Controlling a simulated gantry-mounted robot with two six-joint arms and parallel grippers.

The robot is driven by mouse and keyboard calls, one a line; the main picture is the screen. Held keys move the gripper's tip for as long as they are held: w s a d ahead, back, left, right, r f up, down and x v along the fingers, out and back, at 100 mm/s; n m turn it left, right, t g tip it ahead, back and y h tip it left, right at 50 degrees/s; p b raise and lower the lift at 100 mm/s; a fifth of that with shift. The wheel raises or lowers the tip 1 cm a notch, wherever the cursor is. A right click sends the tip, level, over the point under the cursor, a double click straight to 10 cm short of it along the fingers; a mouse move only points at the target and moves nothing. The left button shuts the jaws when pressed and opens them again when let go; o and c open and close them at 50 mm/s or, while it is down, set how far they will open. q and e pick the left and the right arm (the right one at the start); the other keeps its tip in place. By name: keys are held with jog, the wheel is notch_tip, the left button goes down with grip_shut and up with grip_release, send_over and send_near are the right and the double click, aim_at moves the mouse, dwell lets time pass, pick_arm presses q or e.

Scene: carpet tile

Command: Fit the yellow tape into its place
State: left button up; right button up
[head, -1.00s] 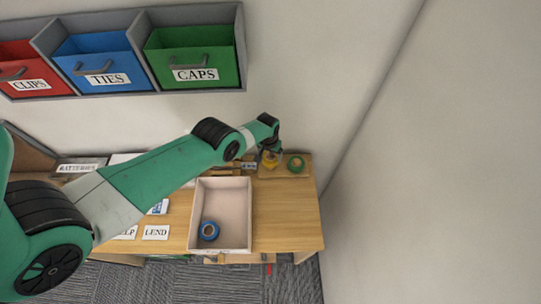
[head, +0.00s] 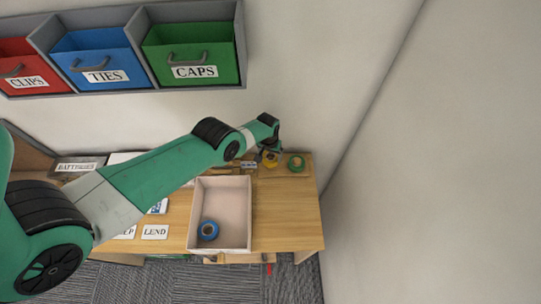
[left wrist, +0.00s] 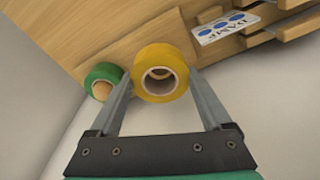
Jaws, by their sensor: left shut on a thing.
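The yellow tape (head: 270,159) is at the far right corner of the desk, over a wooden holder. In the left wrist view the yellow tape (left wrist: 160,57) sits between the two fingers of my left gripper (left wrist: 163,88), its hole facing the camera. My left gripper (head: 266,151) is shut on it. A green tape (head: 296,163) sits just right of it; in the left wrist view the green tape (left wrist: 102,76) is around a wooden peg (left wrist: 102,90). I cannot tell whether a peg is inside the yellow tape. My right gripper is out of view.
A pale open tray (head: 222,187) holding a blue tape (head: 208,230) stands nearer on the desk. A labelled card (left wrist: 227,27) lies close to the tapes. The wall is just behind. The desk's right front (head: 285,225) is clear.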

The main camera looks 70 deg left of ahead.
aim_at(270, 162)
pick_arm(q)
jog(key=shift+f, duration=0.25)
dwell(0.4)
jog(key=shift+f+b, duration=1)
jog(key=shift+b, duration=0.25)
jog(key=shift+f, duration=0.1)
jog(key=shift+f+b, duration=0.7)
jog(key=shift+b, duration=0.1)
jog(key=shift+f+b, duration=0.45)
jog(key=o, duration=1.2)
